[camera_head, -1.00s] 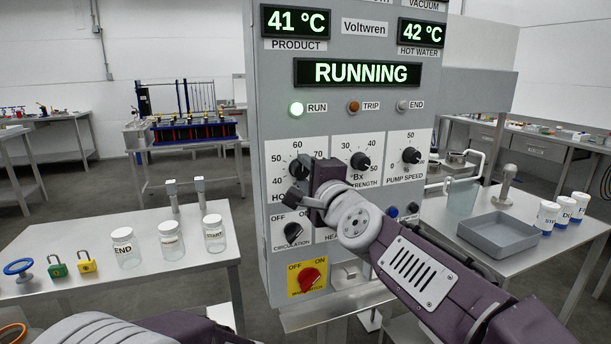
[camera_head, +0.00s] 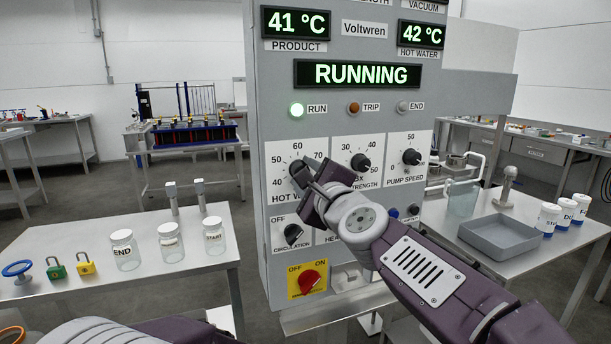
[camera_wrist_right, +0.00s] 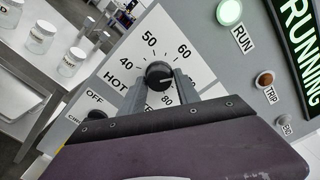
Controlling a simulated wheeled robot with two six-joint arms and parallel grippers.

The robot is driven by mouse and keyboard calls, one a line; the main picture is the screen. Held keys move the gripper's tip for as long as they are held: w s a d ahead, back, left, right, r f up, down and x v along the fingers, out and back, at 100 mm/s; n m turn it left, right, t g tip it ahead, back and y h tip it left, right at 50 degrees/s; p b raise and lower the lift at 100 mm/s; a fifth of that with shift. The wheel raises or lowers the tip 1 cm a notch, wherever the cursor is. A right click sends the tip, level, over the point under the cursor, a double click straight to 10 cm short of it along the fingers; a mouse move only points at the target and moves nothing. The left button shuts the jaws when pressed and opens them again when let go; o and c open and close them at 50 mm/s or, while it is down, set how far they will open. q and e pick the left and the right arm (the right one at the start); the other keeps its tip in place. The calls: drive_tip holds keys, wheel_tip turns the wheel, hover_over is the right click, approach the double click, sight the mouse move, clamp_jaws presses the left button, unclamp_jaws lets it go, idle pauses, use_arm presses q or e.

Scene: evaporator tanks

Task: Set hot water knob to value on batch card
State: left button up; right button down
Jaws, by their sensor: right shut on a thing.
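The hot water knob (camera_head: 298,167) is a black knob on a white dial at the left of the grey panel. In the right wrist view the knob (camera_wrist_right: 158,73) sits between the two grey fingers of my right gripper (camera_wrist_right: 160,88), which is shut on it. The dial numbers 40, 50, 60 and 80 show there. A pale mark on the knob points to the right, on the side between 60 and 80. In the head view my right gripper (camera_head: 306,180) partly hides the dial. No batch card can be made out. My left gripper is out of view.
The hot water display (camera_head: 421,34) reads 42 °C and the product display (camera_head: 296,23) 41 °C. The strength knob (camera_head: 360,161) and pump speed knob (camera_head: 411,157) are to the right. The circulation knob (camera_head: 293,232) and red switch (camera_head: 309,281) are below.

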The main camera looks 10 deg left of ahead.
drive_tip(key=c, duration=0.9)
unclamp_jaws()
drive_tip(key=b+v, duration=0.1)
drive_tip(key=v, duration=0.8)
